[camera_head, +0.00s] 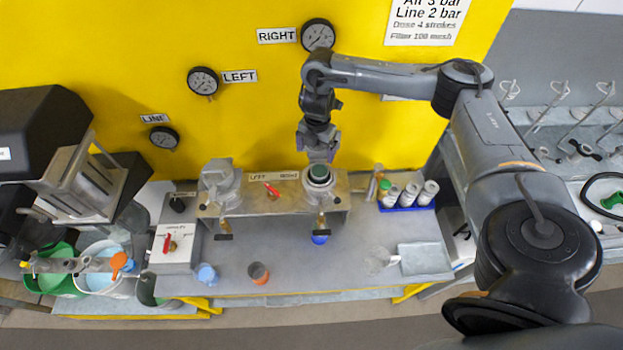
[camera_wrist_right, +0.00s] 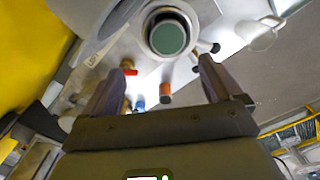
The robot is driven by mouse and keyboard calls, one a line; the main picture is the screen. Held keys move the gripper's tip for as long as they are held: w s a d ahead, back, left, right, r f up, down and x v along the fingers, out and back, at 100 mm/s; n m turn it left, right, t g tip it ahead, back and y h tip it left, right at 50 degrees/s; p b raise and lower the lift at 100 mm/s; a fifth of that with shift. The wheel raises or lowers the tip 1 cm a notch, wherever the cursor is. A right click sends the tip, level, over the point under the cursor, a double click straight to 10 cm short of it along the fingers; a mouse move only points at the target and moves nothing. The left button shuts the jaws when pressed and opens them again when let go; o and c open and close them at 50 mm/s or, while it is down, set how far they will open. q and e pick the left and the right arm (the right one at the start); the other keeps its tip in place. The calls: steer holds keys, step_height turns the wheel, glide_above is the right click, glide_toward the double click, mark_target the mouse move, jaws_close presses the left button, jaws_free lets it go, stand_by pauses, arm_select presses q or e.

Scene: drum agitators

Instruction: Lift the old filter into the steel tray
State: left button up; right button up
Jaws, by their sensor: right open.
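The old filter appears to be the round piece with a dark green top (camera_wrist_right: 168,38) in the open right-hand housing (camera_head: 318,194). Its pale rim shows around the green in the wrist view; its lower part is hidden. My right gripper (camera_head: 318,153) is just above this housing in the head view, pointing down. In the wrist view its two fingers (camera_wrist_right: 162,65) are spread with nothing between them, and the green top lies beyond the tips. A flat grey rectangle (camera_head: 425,259) on the bench's right side may be the steel tray; I cannot be sure. My left gripper is not in view.
The left-hand housing (camera_head: 220,184) stands beside the right one on the same metal stand. A blue rack (camera_head: 408,204) holds several white-and-grey cylinders to the right. The bench between has free room.

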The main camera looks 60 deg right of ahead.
glide_above(320, 171)
steer(key=f, duration=0.5)
steer(key=shift+w+d+p, duration=0.2)
steer(key=shift+w+p, duration=0.15)
steer(key=shift+w, duration=0.05)
steer(key=f, duration=0.1)
steer(key=f+p, duration=0.1)
steer(key=f, duration=0.2)
steer(key=shift+s+a+f+p, duration=0.2)
steer(key=shift+s+f+p, duration=0.05)
steer(key=shift+s+p, duration=0.1)
steer(key=shift+f, duration=0.4)
steer(key=c, duration=1.5)
steer(key=shift+o, duration=0.2)
steer(key=shift+r, duration=0.2)
